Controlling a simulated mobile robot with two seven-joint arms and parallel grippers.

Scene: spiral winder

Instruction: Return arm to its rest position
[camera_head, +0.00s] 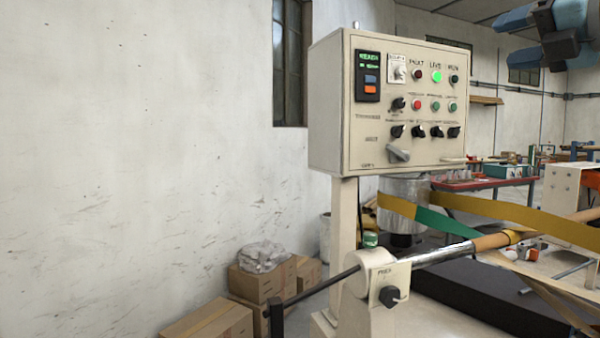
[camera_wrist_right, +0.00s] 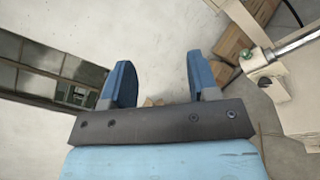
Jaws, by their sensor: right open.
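My right gripper (camera_head: 530,36) shows at the top right of the head view, with blue fingers and a dark mount, raised high and to the right of the control panel. In the right wrist view the two blue fingers (camera_wrist_right: 160,78) stand apart with nothing between them. The gripper is open and touches nothing that I can see. Most of my right arm is outside the head view. My left arm and left gripper are not in view.
A cream control box (camera_head: 350,120) with lamps and knobs stands on a post. Below it, a shaft bracket (camera_head: 378,282) with a dark knob holds a metal shaft (camera_head: 440,254). Yellow and green strips cross at right. Cardboard boxes (camera_head: 212,322) lie by the wall. The left side is bare wall.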

